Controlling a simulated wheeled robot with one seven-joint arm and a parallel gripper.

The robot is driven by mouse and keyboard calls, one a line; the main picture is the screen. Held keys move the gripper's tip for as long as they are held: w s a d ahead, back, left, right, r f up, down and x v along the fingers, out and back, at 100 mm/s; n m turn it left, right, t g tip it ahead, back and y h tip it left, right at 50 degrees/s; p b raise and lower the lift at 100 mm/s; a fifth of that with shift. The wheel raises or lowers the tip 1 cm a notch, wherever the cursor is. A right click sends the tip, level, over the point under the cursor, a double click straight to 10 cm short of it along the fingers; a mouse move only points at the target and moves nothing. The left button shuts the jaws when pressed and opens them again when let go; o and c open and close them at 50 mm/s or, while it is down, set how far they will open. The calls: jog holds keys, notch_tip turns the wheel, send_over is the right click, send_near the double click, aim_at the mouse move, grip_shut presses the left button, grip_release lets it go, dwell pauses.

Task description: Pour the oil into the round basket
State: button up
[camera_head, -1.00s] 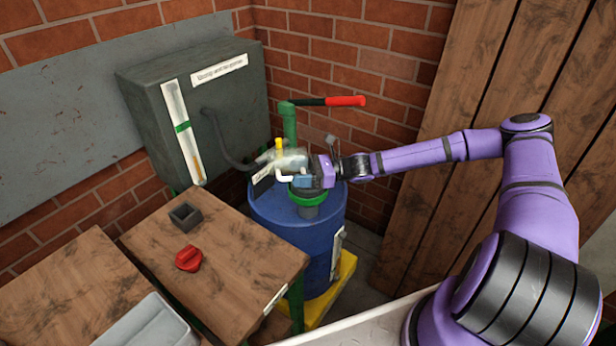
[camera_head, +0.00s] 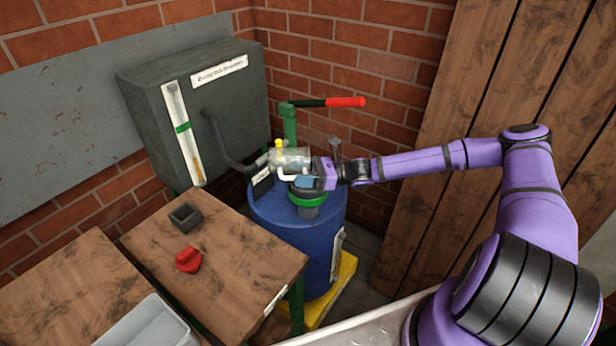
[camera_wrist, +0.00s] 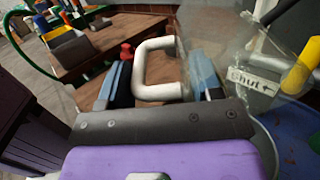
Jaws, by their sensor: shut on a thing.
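My gripper (camera_head: 308,181) is shut on the white handle (camera_wrist: 140,68) of a clear jug (camera_head: 291,157). The handle shows between my blue fingers (camera_wrist: 162,82) in the wrist view. The jug is held above the blue drum (camera_head: 277,218), in front of the green pump. Its see-through wall (camera_wrist: 225,45) fills the upper right of the wrist view. I cannot tell how much oil is in it. A grey round part with a green rim (camera_head: 308,200) sits on the drum just below my gripper. I cannot tell whether it is the round basket.
A grey tank (camera_head: 230,105) with a sight gauge and bent pipe stands behind left. A wooden table (camera_head: 240,240) holds a red knob (camera_head: 188,260) and a small dark box (camera_head: 185,216). A pump lever (camera_head: 345,102) rises behind the jug. A grey tray (camera_head: 155,325) lies front left.

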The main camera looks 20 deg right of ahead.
jog(key=shift+d+r+y, duration=0.1)
jog(key=shift+d+y, duration=0.1)
jog(key=shift+y, duration=0.2)
jog(key=shift+d, duration=0.1)
jog(key=shift+s+d+r+t+y, duration=0.1)
jog(key=shift+d+r+t+y, duration=0.1)
jog(key=shift+r+y, duration=0.3)
jog(key=shift+s+d+r+t+y, duration=0.15)
jog(key=shift+r+y, duration=0.15)
jog(key=shift+y, duration=0.3)
jog(key=shift+d+r+y+b, duration=0.25)
jog(key=shift+d+r+y, duration=0.1)
jog(key=shift+y, duration=0.35)
jog(key=shift+d+r+y+b, duration=0.25)
jog(key=shift+d+y, duration=0.05)
jog(key=shift+y, duration=0.4)
jog(key=shift+r+t, duration=0.15)
jog(key=shift+t, duration=0.1)
jog(key=shift+d+r+y, duration=0.15)
jog(key=shift+y, duration=0.25)
jog(key=shift+b, duration=0.55)
